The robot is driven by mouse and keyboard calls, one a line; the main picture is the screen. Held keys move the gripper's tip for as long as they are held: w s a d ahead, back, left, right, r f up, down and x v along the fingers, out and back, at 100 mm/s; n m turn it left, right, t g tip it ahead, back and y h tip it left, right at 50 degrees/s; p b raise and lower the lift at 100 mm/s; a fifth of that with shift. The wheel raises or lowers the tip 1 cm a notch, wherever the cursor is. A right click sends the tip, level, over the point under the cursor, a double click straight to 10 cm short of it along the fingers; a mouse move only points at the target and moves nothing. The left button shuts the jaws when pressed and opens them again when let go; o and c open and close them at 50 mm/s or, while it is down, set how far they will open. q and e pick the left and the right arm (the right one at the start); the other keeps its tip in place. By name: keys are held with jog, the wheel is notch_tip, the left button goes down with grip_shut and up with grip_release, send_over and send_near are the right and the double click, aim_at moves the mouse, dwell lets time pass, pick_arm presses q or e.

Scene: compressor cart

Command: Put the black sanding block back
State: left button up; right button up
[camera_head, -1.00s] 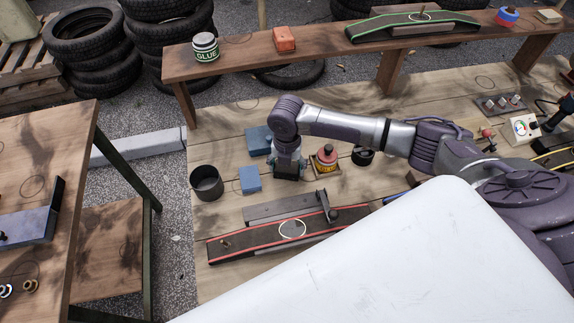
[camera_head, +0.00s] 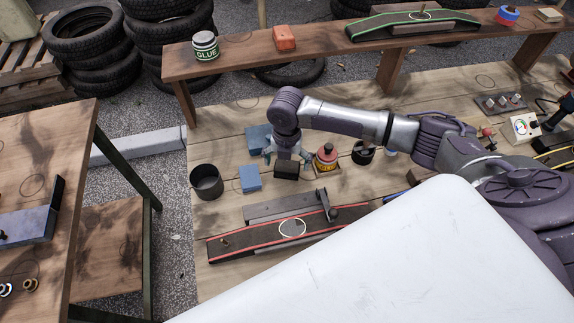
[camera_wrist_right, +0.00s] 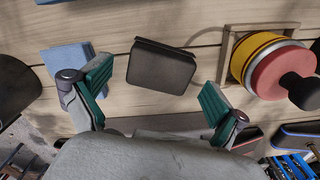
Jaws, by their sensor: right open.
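The black sanding block (camera_head: 286,170) lies on the wooden tabletop, between a blue block and a red-and-yellow stack of discs. In the right wrist view the black block (camera_wrist_right: 161,66) lies slightly rotated on the planks, just beyond the fingertips and between their lines. My right gripper (camera_head: 287,157) is open above and behind the block in the head view. Its two green-padded fingers (camera_wrist_right: 157,84) are spread wide in the wrist view, with nothing between them and apart from the block. My left gripper is not in view.
A blue block (camera_head: 250,178) and a dark cup (camera_head: 206,182) stand to the left. Another blue block (camera_head: 258,139) lies behind. The disc stack (camera_head: 326,157) is close on the right. A sanding belt (camera_head: 265,240) lies in front.

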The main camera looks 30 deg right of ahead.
aim_at(287, 166)
notch_tip(287, 166, up, 10)
jog(key=shift+b, duration=0.3)
dwell(0.5)
